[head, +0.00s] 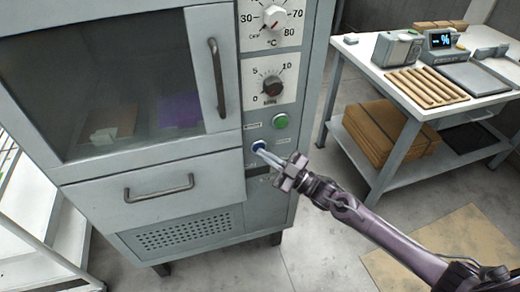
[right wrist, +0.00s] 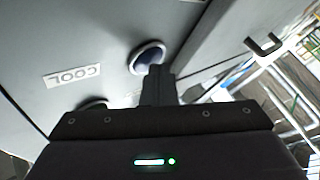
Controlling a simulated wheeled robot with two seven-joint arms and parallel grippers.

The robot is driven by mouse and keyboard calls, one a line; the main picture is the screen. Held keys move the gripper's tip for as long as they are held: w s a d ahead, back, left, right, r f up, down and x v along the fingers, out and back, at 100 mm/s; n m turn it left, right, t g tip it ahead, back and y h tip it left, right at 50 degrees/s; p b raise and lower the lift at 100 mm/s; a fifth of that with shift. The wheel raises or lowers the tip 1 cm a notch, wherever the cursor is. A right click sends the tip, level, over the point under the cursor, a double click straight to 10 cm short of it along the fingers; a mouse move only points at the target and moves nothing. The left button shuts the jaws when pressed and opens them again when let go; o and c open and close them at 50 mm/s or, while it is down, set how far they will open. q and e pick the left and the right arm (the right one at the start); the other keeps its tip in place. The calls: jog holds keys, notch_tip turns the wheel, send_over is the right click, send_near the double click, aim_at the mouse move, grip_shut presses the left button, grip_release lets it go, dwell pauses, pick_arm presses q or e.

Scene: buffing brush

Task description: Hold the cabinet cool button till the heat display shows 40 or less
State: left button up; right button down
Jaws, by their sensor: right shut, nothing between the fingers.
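The grey cabinet (head: 150,180) stands at the left with a dark window. A blue button (head: 259,145) with a pale ring sits low on its control strip; it also shows in the right wrist view (right wrist: 149,56), near a label (right wrist: 73,76) reading COOL. My right gripper (head: 262,149) is shut and empty, its fingertips at the blue button. In the right wrist view its fingers (right wrist: 158,84) overlap the button's lower edge; I cannot tell whether they press it. I see no readable heat display on the cabinet. My left gripper is out of view.
Above the blue button are a green button (head: 280,121), a 0–10 knob (head: 272,86) and a °C dial (head: 274,17). The cabinet handle (head: 217,78) and drawer handle (head: 159,188) stick out. A bench (head: 372,75) at the right holds rods and a small device showing a % sign (head: 441,40).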

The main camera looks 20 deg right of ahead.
jog(key=shift+s+p, duration=0.65)
jog(key=shift+s, duration=0.3)
jog(key=s+p, duration=0.3)
jog(key=s, duration=0.2)
jog(key=shift+d, duration=0.15)
dwell(0.3)
